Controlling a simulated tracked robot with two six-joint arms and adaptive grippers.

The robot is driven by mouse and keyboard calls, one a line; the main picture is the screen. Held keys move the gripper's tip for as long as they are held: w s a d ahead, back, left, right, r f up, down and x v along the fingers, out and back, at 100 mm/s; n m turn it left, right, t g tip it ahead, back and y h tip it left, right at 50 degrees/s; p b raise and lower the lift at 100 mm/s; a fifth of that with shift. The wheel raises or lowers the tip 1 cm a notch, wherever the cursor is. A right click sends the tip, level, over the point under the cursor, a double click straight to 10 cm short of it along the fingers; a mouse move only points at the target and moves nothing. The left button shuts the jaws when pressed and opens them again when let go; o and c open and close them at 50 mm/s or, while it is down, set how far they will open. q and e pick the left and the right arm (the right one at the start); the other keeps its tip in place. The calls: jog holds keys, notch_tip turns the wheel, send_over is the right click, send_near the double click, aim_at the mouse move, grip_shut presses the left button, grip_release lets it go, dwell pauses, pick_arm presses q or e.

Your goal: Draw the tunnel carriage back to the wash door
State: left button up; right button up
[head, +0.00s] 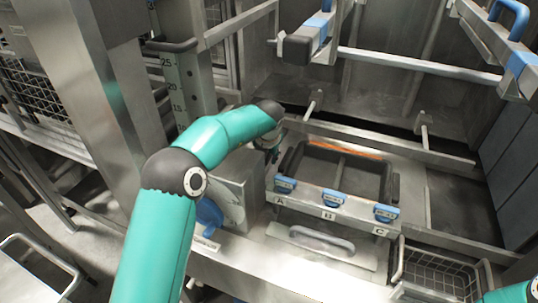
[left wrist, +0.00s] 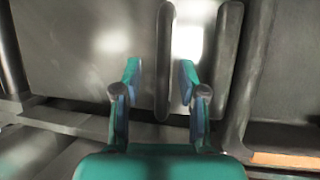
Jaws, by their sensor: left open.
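The carriage, as far as I can tell, is the metal frame around a dark tray (head: 390,185), with blue latches marked A, B and C along its front. My left gripper (head: 272,156) is just left of the tray's back left corner, pointing down and partly hidden by its own wrist. In the left wrist view its two fingers (left wrist: 157,80) are apart. An upright dark bar (left wrist: 165,45) shows between them; I cannot tell whether they touch it. A second bar (left wrist: 229,60) stands to the right. I cannot tell which part is the wash door. My right gripper is out of view.
A grey handle (head: 322,238) sits on a plate in front of the tray. A wire basket (head: 440,272) is at lower right. A horizontal rail (head: 420,65) and blue-handled fittings (head: 520,62) are above. A marked post (head: 190,85) stands behind my left arm.

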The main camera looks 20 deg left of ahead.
pick_arm(q)
jog(key=v, duration=1.1)
jog(key=shift+s+r, duration=0.15)
jog(key=shift+r, duration=0.2)
